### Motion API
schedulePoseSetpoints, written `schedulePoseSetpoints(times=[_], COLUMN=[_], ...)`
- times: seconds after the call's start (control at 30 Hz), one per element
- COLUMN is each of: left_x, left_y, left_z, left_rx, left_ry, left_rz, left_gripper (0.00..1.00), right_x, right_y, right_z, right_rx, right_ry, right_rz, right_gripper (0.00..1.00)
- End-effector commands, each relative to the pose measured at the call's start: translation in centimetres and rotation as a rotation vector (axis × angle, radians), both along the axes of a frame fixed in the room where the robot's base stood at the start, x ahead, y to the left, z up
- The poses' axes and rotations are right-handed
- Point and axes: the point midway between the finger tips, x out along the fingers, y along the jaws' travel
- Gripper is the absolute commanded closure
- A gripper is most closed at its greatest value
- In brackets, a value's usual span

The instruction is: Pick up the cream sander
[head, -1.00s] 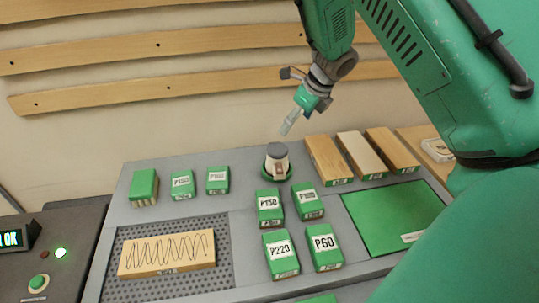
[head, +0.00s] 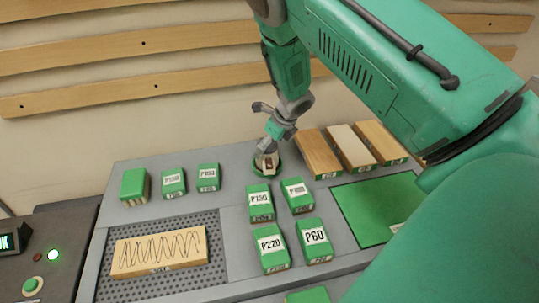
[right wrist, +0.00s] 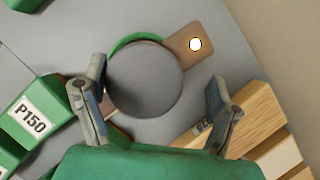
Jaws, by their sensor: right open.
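The cream sander (head: 267,163) stands on a green round base at the back middle of the grey bench. In the right wrist view its dark grey round top (right wrist: 145,78) shows from above, with a little green rim behind it. My right gripper (head: 268,147) is just over the sander in the head view and hides its top. In the right wrist view its fingers (right wrist: 158,75) are open, one on each side of the round top. I cannot tell whether they touch it. My left gripper is not in view.
Green labelled blocks, including P60 (head: 315,240) and P220 (head: 270,249), stand in front of the sander. Wooden blocks (head: 318,153) lie close on its right. A scribbled board (head: 158,252) lies on the perforated plate at left. A green mat (head: 375,210) lies at right.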

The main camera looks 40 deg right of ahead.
Motion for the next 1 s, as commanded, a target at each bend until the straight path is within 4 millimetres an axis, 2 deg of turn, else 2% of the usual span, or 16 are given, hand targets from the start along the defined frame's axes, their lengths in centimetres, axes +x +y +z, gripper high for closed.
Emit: schedulePoseSetpoints(times=[0.17, 0.2, 0.27, 0.4, 0.77, 0.87, 1.0], left_x=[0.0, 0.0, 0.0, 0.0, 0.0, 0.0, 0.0], left_y=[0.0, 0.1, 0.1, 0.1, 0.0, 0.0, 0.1], left_z=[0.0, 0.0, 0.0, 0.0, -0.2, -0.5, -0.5], left_rx=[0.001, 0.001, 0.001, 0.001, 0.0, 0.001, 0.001], left_ry=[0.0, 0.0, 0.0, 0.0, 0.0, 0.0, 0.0], left_rz=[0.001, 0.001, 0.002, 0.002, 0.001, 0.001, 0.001], left_gripper=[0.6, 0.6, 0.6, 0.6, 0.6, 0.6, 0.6], right_x=[0.0, 0.0, 0.0, 0.0, 0.0, -0.2, -0.3], right_y=[0.5, 0.6, 0.5, 0.1, -0.1, 0.1, 0.1], right_z=[0.3, 0.3, 0.3, 0.0, 0.0, 0.5, 2.3], right_rx=[-0.008, -0.008, -0.007, 0.0, -0.001, -0.004, -0.007], right_ry=[-0.001, -0.001, -0.001, 0.0, 0.002, 0.001, -0.001], right_rz=[0.001, 0.001, 0.0, 0.001, 0.001, 0.001, 0.0], right_gripper=[0.21, 0.28, 0.49, 0.98, 0.98, 0.98, 0.98])
